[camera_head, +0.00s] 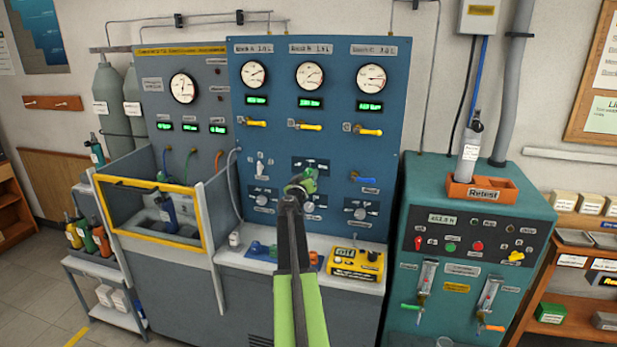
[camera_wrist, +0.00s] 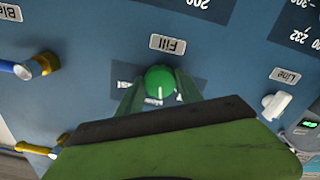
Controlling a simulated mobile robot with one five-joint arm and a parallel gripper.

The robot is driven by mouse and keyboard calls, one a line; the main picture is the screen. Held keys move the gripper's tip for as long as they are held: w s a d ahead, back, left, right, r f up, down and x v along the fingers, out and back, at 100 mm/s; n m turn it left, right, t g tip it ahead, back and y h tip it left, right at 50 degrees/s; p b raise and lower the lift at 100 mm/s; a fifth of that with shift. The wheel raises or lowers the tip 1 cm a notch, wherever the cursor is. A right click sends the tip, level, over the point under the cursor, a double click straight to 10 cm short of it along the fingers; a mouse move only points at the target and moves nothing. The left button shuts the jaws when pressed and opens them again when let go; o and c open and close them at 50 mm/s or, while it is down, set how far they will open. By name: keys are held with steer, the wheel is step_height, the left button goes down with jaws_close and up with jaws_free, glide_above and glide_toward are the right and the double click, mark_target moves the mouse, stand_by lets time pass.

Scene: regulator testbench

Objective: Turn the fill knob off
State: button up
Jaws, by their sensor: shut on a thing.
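The fill knob (camera_wrist: 160,78) is round and green with a white mark pointing to the lower part of the wrist view. The "Fill" label (camera_wrist: 168,44) shows upside down beside it, on the blue panel. My gripper (camera_wrist: 161,90) has one green finger on each side of the knob and is shut on it. The lettering around the knob is partly hidden by the fingers. In the head view, my gripper (camera_head: 302,186) reaches the middle of the blue panel (camera_head: 330,135) and hides much of the knob's surroundings.
A white line switch (camera_wrist: 276,104) and a brass fitting with a blue end (camera_wrist: 37,67) flank the knob. In the head view, yellow handles (camera_head: 310,127) sit above it. A yellow box (camera_head: 356,265) and blue parts rest on the ledge below. A teal cabinet (camera_head: 415,190) stands at right.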

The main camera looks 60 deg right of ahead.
steer(key=n, duration=0.4)
steer(key=shift+w+a+n, duration=0.1)
steer(key=shift+n, duration=0.2)
steer(key=n, duration=0.4)
steer(key=shift+n, duration=0.4)
steer(key=o, duration=1.2)
steer(key=shift+a, duration=0.1)
steer(key=shift+o, duration=1)
steer(key=v, duration=1.7)
